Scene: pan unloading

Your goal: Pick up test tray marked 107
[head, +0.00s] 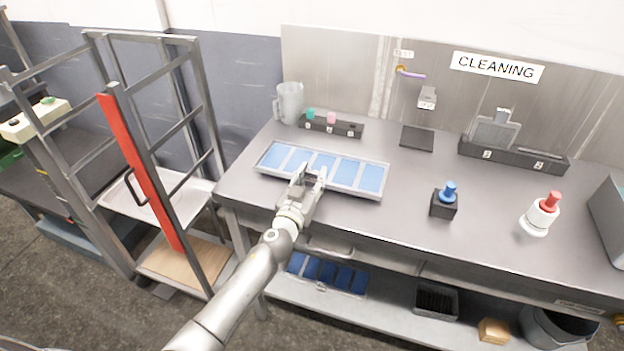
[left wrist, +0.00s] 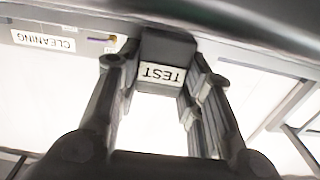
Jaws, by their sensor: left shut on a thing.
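A shallow light-grey tray (head: 350,190) with several blue sections lies near the left end of the steel table. My left gripper (head: 309,178) is at the middle of its front edge, shut on it. In the left wrist view, a dark block with an upside-down TEST label (left wrist: 161,75) sits between the fingers of my left gripper (left wrist: 158,62). No number 107 is legible. The fingers hide part of the tray's front edge. I cannot tell whether the tray is lifted off the table. My right gripper is not in view.
A similar blue-sectioned tray (head: 325,273) lies on the shelf below. Behind the held tray stand a clear jug (head: 289,102) and a black holder (head: 345,129). A blue-topped block (head: 444,205) and red-capped bottle (head: 540,214) stand to the right. A metal rack (head: 150,165) is left.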

